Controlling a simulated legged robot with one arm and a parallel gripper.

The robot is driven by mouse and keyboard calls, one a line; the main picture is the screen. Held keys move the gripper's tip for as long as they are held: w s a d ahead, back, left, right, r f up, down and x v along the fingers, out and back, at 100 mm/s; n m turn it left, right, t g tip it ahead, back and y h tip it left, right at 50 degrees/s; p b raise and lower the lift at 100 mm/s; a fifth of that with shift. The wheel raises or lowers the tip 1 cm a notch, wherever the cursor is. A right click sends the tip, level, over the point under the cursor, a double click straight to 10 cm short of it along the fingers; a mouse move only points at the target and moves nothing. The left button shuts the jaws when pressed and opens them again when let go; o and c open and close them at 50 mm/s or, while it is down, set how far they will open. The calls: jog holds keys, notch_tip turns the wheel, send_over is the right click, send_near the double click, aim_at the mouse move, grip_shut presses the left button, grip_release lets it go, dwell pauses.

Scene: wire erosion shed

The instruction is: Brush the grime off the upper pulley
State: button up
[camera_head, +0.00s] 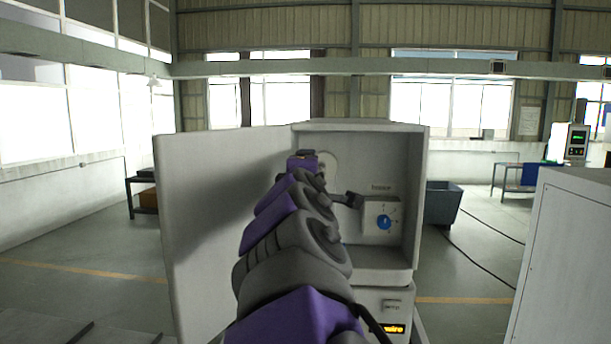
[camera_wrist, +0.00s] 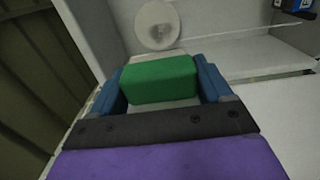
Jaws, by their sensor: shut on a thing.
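The upper pulley (camera_wrist: 158,24) is a pale round disc with grey smudges on its face, on the back wall inside the open cabinet. It shows partly behind my arm in the head view (camera_head: 330,163). My gripper (camera_wrist: 163,82) has its blue fingers shut on a green block (camera_wrist: 160,76), which looks like the brush's handle. Its bristles cannot be made out. In the wrist view the block is just below the pulley, and I cannot tell whether they touch. In the head view my arm hides the fingers and the block.
The cabinet (camera_head: 423,190) stands open, its door (camera_head: 215,210) swung out to the left. Inside at right are a box with a blue knob (camera_head: 383,222) and a dark arm-like part (camera_head: 349,199). A ledge (camera_wrist: 255,55) runs right of the pulley.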

jog(key=s, duration=0.3)
jog(key=shift+a, duration=0.15)
dwell(0.4)
jog(key=shift+w, duration=0.1)
jog(key=shift+f, duration=0.1)
